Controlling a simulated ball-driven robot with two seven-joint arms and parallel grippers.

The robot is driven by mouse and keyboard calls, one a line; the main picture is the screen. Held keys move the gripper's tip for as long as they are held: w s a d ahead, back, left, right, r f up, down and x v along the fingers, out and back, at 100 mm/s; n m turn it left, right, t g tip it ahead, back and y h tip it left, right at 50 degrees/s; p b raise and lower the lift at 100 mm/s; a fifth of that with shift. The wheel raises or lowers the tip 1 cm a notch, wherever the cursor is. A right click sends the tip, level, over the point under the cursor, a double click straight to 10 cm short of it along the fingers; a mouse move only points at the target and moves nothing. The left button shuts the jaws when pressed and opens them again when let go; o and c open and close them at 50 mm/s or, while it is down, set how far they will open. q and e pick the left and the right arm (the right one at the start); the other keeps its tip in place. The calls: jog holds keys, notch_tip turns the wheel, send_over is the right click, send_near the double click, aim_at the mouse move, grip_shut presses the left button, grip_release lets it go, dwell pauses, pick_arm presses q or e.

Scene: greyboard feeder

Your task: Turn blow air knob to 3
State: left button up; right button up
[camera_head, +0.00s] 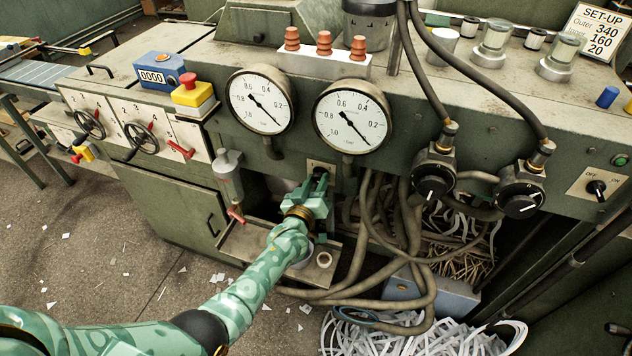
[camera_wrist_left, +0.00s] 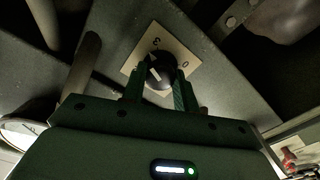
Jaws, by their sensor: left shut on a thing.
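The black knob (camera_wrist_left: 160,70) sits on a small pale plate (camera_wrist_left: 173,42) on the green machine front, below the gauges. In the left wrist view a "3" shows on the plate above the knob and a "0" to its right. My left gripper (camera_wrist_left: 157,91) is shut on the knob, one finger on each side. In the head view my left gripper (camera_head: 319,184) reaches up to the plate and hides most of the knob. My right gripper is not in view.
Two round gauges (camera_head: 261,99) (camera_head: 351,116) hang just above the gripper. A grey cylinder with a red lever (camera_head: 236,214) stands to its left. Hoses (camera_head: 375,230) hang close on its right. Two black-dial regulators (camera_head: 432,188) (camera_head: 520,205) and an OFF/ON switch (camera_head: 596,188) are farther right.

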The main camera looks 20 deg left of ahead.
pick_arm(q)
jog(key=m, duration=0.4)
jog(key=shift+s+f+m, duration=0.1)
jog(key=shift+f+m, duration=0.1)
jog(key=shift+m, duration=0.2)
dwell(0.4)
jog(key=o, duration=1)
jog(key=shift+c, duration=0.2)
jog(key=shift+r, duration=0.1)
jog(key=s+p, duration=0.4)
jog(key=s, duration=1.2)
jog(key=shift+s+a, duration=0.15)
jog(key=shift+a, duration=0.1)
